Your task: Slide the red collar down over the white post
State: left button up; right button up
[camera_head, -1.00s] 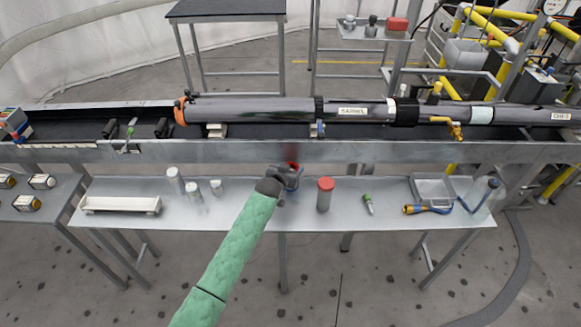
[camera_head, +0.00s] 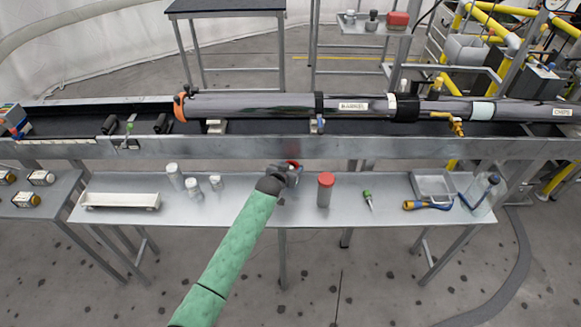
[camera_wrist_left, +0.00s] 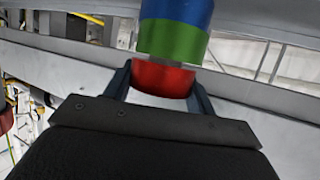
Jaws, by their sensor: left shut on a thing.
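My left gripper (camera_head: 290,174) is over the middle of the long grey shelf, in front of the metal beam. In the left wrist view its two dark fingers (camera_wrist_left: 160,84) are shut on the red collar (camera_wrist_left: 163,80), one on each side. A green band (camera_wrist_left: 172,42) and a blue band (camera_wrist_left: 176,13) line up with the collar, the green one nearest, with a narrow grey gap beside it. A pale patch shows at the collar's other edge; I cannot tell whether it is the white post. In the head view the red collar (camera_head: 293,163) is a small patch. My right gripper is not in view.
A red-capped container (camera_head: 326,191) stands on the shelf just right of my gripper. White cylinders (camera_head: 193,186) and a white trough (camera_head: 120,201) are to the left. The beam (camera_head: 200,149) runs behind.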

pick_arm(q)
jog(key=shift+f, duration=0.1)
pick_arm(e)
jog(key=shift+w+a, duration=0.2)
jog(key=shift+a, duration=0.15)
pick_arm(q)
jog(key=o, duration=0.9)
jog(key=shift+o, duration=1.1)
jog(key=shift+s+a, duration=0.15)
jog(key=shift+s, duration=0.25)
jog(key=shift+s+a+r+b, duration=0.2)
jog(key=shift+s+b, duration=0.2)
jog(key=shift+s, duration=0.05)
jog(key=shift+b+v, duration=0.75)
jog(key=shift+v, duration=2.25)
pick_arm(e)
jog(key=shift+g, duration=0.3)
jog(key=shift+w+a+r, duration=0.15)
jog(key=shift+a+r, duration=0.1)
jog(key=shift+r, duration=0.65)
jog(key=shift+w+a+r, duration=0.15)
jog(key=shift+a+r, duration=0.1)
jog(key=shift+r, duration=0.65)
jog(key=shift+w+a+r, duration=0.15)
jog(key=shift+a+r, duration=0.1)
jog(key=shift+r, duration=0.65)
pick_arm(q)
jog(key=shift+w+r, duration=0.1)
